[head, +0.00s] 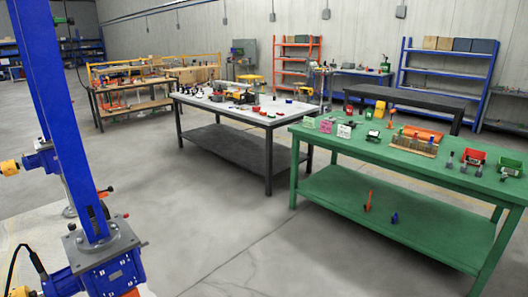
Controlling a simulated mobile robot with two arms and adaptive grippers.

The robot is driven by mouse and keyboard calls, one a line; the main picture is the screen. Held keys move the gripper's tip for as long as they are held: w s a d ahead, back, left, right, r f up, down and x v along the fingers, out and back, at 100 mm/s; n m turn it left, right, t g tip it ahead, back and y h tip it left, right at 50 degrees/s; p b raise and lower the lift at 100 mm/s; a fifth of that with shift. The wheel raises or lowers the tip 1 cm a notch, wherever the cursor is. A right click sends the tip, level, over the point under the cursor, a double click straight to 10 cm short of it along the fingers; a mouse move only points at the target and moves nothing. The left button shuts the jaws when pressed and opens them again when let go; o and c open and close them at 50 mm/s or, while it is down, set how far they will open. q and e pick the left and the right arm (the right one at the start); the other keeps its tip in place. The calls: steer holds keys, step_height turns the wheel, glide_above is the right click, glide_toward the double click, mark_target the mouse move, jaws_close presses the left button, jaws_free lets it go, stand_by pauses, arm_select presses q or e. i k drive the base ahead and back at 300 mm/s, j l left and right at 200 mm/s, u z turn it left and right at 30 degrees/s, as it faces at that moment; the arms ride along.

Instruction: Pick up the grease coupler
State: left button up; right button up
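I cannot make out the grease coupler for certain; many items on the tables are too small to tell. Small parts lie on the grey-white table (219,107) in the middle, among them small red pieces near its right end. More small parts stand on the green table (375,151) at the right, including red bins (473,156), an orange tray (422,134) and pink and white cards (326,126). Neither of my grippers is in view.
A tall blue column (62,120) with a blue geared body (108,266) stands close at the left. Open grey floor (215,225) lies before the tables. A dark table (405,96), a wooden bench (130,82), orange shelving (297,62) and blue shelving (447,70) stand behind.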

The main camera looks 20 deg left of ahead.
mark_target(34, 257)
steer(key=i+u, duration=0.2)
steer(key=u, duration=0.25)
steer(key=i+u, duration=0.2)
steer(key=u, duration=0.2)
steer(key=i+u, duration=0.2)
steer(key=u, duration=0.25)
steer(key=i+l+u, duration=0.15)
steer(key=u, duration=0.25)
steer(key=i+u, duration=0.2)
steer(key=u, duration=0.3)
steer(key=i+l+u, duration=0.15)
steer(key=u, duration=0.35)
steer(key=i+l+u, duration=0.2)
steer(key=u, duration=0.25)
steer(key=i+l+u, duration=0.1)
steer(key=l+u, duration=0.15)
steer(key=u, duration=0.25)
